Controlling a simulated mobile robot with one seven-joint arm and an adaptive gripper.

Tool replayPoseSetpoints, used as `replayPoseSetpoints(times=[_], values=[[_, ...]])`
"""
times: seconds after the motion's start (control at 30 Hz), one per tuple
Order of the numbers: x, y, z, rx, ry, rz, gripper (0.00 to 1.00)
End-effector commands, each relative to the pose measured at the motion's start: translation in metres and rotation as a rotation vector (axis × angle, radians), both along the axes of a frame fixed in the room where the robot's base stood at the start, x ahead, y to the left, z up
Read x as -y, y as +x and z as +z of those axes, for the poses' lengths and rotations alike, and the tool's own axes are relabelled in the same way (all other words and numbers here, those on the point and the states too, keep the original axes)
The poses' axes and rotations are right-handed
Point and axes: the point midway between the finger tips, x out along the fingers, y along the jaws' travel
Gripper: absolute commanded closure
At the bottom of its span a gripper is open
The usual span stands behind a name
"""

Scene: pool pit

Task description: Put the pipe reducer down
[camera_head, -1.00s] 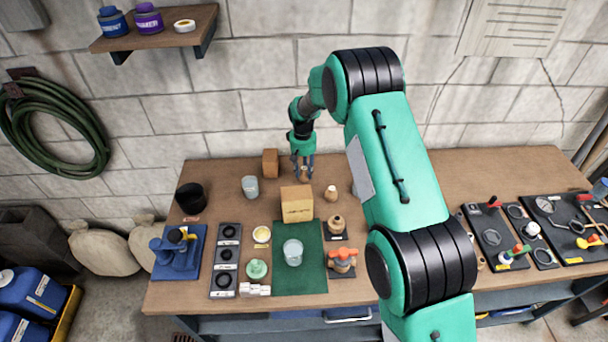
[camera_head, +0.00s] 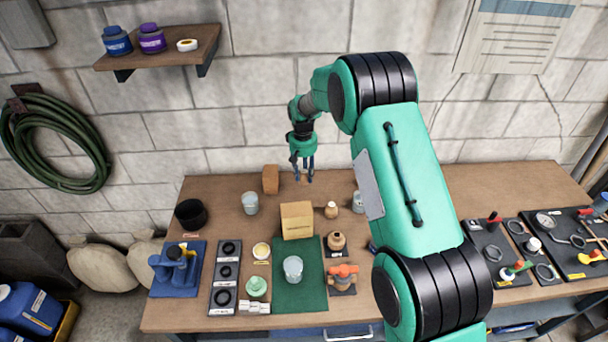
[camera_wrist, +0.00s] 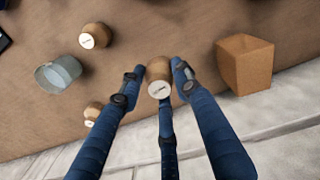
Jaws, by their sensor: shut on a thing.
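My gripper (camera_head: 303,178) is near the back edge of the workbench (camera_head: 420,185). In the wrist view its dark blue fingers (camera_wrist: 158,78) are closed around the pipe reducer (camera_wrist: 159,70), a rounded tan-brown piece with a pale, labelled end face (camera_wrist: 160,89). In the head view the reducer is mostly hidden between the fingers. I cannot tell whether it touches the bench top. Similar tan pieces (camera_head: 331,210) (camera_head: 337,242) stand on the bench, nearer the front than my gripper.
A brown block (camera_head: 270,179) stands left of my gripper, a larger tan box (camera_head: 297,221) in front. Clear cups stand on the bench (camera_head: 250,203) and green mat (camera_head: 292,268); another (camera_head: 358,202) is beside my arm. The concrete wall (camera_head: 250,110) is close behind.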

Motion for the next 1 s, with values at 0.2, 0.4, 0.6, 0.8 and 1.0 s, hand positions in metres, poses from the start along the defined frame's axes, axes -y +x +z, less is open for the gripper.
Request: replayPoseSetpoints(times=[0.2,0.4,0.6,0.8,1.0], values=[[0.000,0.000,0.000,0.001,0.000,0.000,0.97],[0.001,0.000,0.000,0.001,0.000,0.000,0.97],[0.015,0.002,0.000,0.000,0.000,-0.007,0.97],[0.059,0.004,0.001,0.002,0.000,-0.024,0.97],[0.130,0.002,0.001,0.000,0.000,-0.049,0.97]])
